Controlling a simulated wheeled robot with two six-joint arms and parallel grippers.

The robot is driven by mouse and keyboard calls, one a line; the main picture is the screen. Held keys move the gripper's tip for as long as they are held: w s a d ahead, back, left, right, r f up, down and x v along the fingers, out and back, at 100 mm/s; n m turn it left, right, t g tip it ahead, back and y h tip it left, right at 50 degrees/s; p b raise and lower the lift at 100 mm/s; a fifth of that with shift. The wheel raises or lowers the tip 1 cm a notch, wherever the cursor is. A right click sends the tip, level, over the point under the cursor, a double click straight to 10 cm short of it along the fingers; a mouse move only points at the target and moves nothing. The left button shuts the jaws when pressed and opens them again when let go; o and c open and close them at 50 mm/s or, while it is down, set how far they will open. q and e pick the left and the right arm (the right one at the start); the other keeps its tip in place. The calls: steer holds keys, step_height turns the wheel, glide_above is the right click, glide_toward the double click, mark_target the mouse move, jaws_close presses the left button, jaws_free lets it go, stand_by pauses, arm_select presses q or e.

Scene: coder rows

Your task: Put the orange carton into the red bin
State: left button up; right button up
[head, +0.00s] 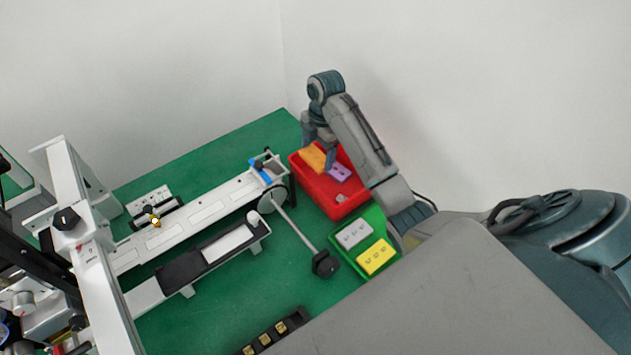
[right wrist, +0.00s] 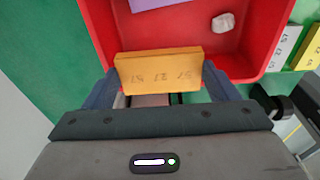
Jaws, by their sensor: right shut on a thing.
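The orange carton (right wrist: 158,72) is between the fingers of my right gripper (right wrist: 160,92), which is shut on it in the right wrist view. In the head view the orange carton (head: 313,157) shows at the upper left part of the red bin (head: 343,205), under my right gripper (head: 319,150). The red bin's wall also shows in the right wrist view (right wrist: 262,45) around and beyond the carton. I cannot tell whether the carton touches the bin floor. My left gripper is not in view.
A purple carton (head: 339,172) and a small pale lump (head: 340,198) lie in the red bin. A green tray (head: 378,226) beside it holds a grey carton (head: 354,234) and a yellow carton (head: 376,257). A white conveyor machine (head: 190,225) stands left of the bin.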

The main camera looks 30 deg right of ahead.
mark_target(319, 156)
step_height(319, 156, down, 2)
steer(key=shift+s+f+b, duration=0.1)
steer(key=shift+b, duration=0.5)
steer(key=shift+f+p, duration=0.85)
steer(key=shift+f, duration=0.1)
step_height(319, 156, down, 4)
steer(key=shift+s+r+p, duration=0.1)
steer(key=shift+p, duration=0.3)
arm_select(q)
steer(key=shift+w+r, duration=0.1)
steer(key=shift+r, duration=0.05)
arm_select(e)
steer(key=shift+f, duration=0.45)
steer(key=shift+f, duration=0.35)
steer(key=shift+f, duration=0.15)
steer(key=o, duration=0.7)
steer(key=shift+o, duration=0.2)
